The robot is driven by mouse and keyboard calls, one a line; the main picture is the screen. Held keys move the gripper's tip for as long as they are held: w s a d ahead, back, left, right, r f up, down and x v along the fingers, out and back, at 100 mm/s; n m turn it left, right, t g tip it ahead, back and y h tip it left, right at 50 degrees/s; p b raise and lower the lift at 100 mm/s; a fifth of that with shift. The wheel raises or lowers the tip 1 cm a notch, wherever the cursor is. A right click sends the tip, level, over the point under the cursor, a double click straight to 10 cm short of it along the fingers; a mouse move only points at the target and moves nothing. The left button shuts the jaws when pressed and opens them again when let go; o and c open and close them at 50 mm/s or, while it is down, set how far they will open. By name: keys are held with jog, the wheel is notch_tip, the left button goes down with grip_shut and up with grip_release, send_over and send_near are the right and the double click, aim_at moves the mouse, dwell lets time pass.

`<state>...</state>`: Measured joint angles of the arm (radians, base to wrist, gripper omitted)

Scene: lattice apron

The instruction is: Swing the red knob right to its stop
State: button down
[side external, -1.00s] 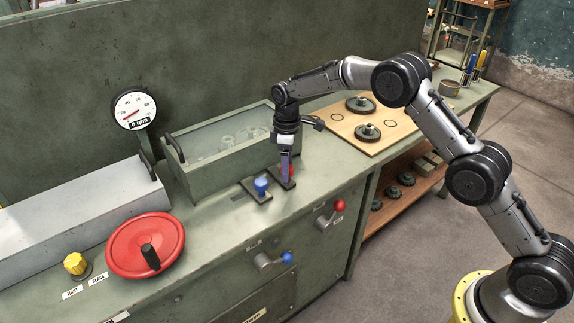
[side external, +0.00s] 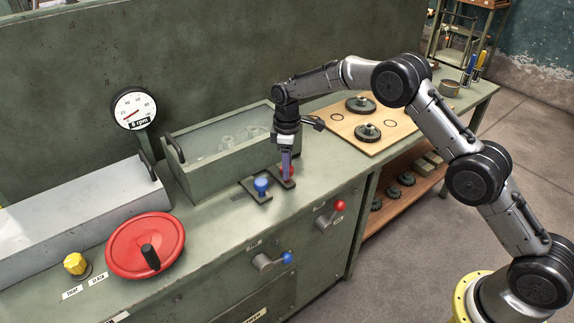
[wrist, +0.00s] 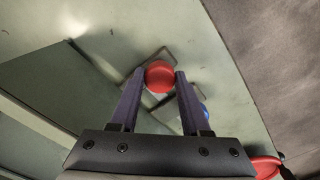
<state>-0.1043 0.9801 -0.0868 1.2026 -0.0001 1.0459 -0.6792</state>
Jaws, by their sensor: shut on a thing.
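A red knob (side external: 291,171) stands on a small dark plate on the bench top, beside a blue knob (side external: 261,185) on its own plate. My gripper (side external: 286,177) points down at the red knob and is shut on it. In the wrist view the red knob (wrist: 159,77) sits between the two fingertips of my gripper (wrist: 161,75). The blue knob (wrist: 204,112) is partly hidden behind one finger there. The fingers hide part of the red knob in the side view, and its stem cannot be made out.
A clear-topped gearbox (side external: 222,150) stands just behind the knobs. A red handwheel (side external: 127,254) and yellow knob (side external: 75,264) are at left. The front panel has a red-tipped lever (side external: 339,205) and a blue-tipped lever (side external: 288,257). A board with gears (side external: 345,137) lies at right.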

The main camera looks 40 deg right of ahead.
dwell(0.8)
jog(key=d+n, duration=0.1)
jog(key=d, duration=0.1)
jog(key=d+n, duration=0.1)
jog(key=d, duration=0.2)
jog(key=w+d, duration=0.1)
jog(key=d, duration=0.2)
jog(key=shift+n, duration=0.4)
jog(key=shift+r, duration=0.1)
jog(key=shift+c, duration=1.9)
grip_release()
jog(key=shift+a, duration=0.1)
jog(key=shift+r, duration=0.35)
notch_tip(320, 180, up, 13)
